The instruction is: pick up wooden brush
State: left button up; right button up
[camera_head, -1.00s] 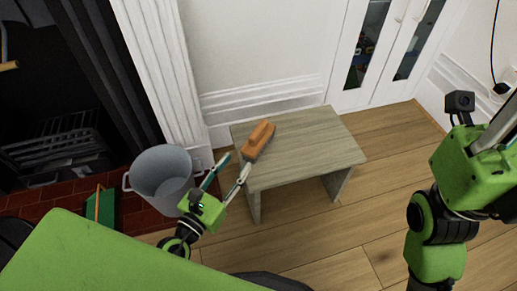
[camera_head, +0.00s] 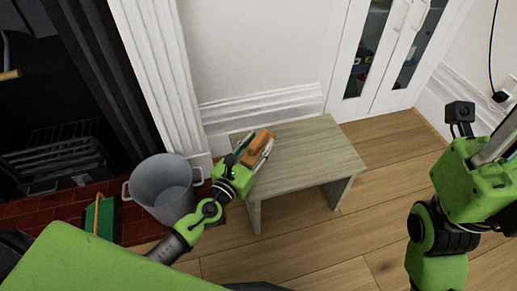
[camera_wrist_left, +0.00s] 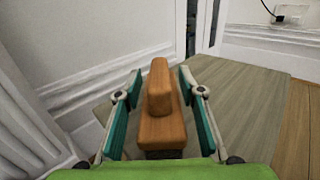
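The wooden brush (camera_head: 259,144) is orange-brown and lies on the left part of a small grey-brown wooden table (camera_head: 315,150). My left gripper (camera_head: 255,150) is at the brush, with one finger on each side of it. In the left wrist view the brush (camera_wrist_left: 160,105) stands between the two open fingers (camera_wrist_left: 160,110), with a gap visible on both sides near the tips.
A grey metal bucket (camera_head: 162,188) stands left of the table by the brick hearth. A green dustpan-like thing (camera_head: 101,218) is further left. A white wall (camera_head: 255,60) is behind the table. Wooden floor (camera_head: 385,160) is clear to the right.

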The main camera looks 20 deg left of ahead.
pick_arm(q)
jog(key=shift+w, duration=0.15)
jog(key=shift+c, duration=0.3)
grip_shut()
jog(key=shift+r, duration=0.2)
